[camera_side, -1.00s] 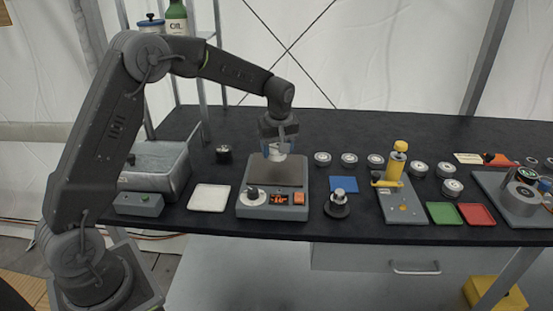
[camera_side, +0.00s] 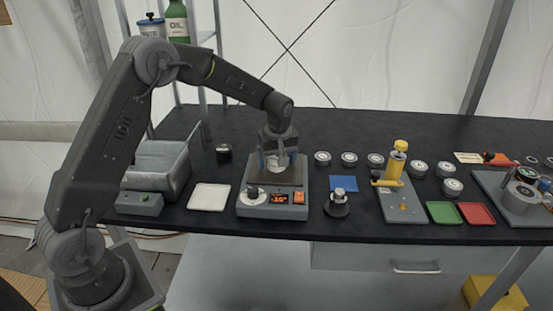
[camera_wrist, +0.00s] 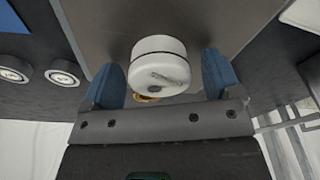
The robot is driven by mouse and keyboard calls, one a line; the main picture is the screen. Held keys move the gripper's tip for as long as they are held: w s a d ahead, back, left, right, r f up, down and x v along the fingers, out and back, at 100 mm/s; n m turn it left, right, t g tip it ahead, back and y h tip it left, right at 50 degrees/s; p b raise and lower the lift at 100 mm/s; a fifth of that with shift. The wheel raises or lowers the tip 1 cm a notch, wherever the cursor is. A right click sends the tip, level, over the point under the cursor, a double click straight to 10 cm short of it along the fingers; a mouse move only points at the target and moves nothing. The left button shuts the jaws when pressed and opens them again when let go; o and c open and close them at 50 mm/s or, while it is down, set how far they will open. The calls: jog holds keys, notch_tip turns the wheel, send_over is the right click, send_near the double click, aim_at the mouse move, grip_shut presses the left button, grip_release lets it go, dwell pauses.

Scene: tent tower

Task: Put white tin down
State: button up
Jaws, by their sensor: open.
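The white tin (camera_wrist: 160,66) is round with a dark band around it and sits between the two blue fingers of my gripper (camera_wrist: 165,80) in the wrist view. There are gaps between the tin and the fingers, so my gripper is open around it. In the side view the tin (camera_side: 276,168) rests on the plate of the grey scale (camera_side: 290,182), with my gripper (camera_side: 279,162) directly above and around it. The scale's orange display (camera_side: 281,198) is lit, but its reading is too small to tell.
A dark round tin (camera_side: 223,153) stands behind the tray. Right of the scale are several tins (camera_side: 322,158), a blue pad (camera_side: 343,185), a dark weight (camera_side: 338,205) and a yellow press (camera_side: 394,163).

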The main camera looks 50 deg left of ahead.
jog(key=shift+r, duration=0.1)
notch_tip(320, 180, up, 11)
jog(key=d, duration=0.2)
jog(key=s+d+r+m+t, duration=0.1)
jog(key=s+d+r+m, duration=0.25)
jog(key=s+r, duration=0.4)
jog(key=s+d+f+m+t, duration=0.1)
jog(key=s+m, duration=0.4)
jog(key=s, duration=0.6)
jog(key=s+d+f+m+t+h, duration=0.1)
jog(key=s+d+m, duration=0.3)
jog(key=s, duration=0.7)
jog(key=shift+s+d+m+t+h, duration=0.2)
jog(key=shift+d+m+t+h, duration=0.25)
jog(key=shift+t, duration=0.45)
